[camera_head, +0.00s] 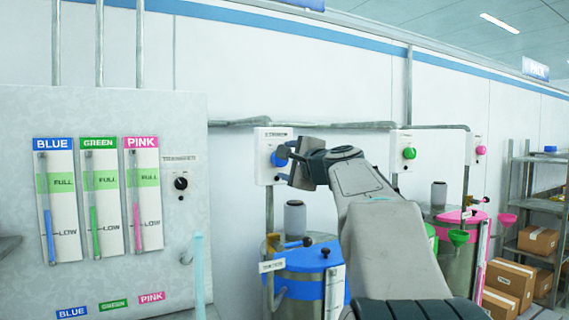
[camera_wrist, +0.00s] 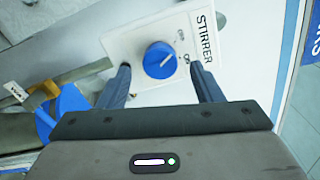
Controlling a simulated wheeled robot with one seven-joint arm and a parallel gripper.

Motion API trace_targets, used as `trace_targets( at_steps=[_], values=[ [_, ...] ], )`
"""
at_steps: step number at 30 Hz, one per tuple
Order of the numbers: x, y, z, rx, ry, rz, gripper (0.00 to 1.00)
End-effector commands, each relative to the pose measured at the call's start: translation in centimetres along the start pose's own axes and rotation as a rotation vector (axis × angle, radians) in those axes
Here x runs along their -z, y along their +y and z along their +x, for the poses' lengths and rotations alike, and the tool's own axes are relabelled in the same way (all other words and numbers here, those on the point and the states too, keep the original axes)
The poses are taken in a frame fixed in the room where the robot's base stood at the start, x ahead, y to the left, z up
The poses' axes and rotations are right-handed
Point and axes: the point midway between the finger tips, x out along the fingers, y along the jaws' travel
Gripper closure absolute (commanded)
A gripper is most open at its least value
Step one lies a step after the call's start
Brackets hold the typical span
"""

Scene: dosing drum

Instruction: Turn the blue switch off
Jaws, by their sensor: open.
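The blue switch (camera_wrist: 159,60) is a round knob with a white pointer line, on a white plate (camera_wrist: 122,42) lettered STIRRER. In the wrist view its pointer slants toward the lettering on its right, too small to read surely. My gripper (camera_wrist: 162,82) is open, with one finger on each side of the knob's lower part; I cannot tell whether they touch it. In the head view the blue switch (camera_head: 279,157) shows on the wall plate, partly hidden by my gripper (camera_head: 289,162), which reaches it from the right.
A blue-topped drum (camera_head: 305,258) stands below the switch. Green (camera_head: 409,153) and pink (camera_head: 481,151) knobs are on plates further right. A panel with level gauges (camera_head: 100,200) is at left. A pipe (camera_head: 330,126) runs above the blue switch. Shelves with boxes (camera_head: 537,240) stand far right.

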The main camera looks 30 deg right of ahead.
Motion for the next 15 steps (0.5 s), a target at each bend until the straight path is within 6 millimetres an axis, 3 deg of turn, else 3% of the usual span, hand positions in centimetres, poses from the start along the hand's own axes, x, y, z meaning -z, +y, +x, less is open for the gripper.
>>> trace_targets(
  at_steps=[9, 15],
  values=[
    [0.0, 0.1, -7.2, 0.003, 0.002, -0.001, 0.41],
    [0.0, 0.1, -10.4, 0.001, 0.001, -0.001, 0.41]
  ],
)
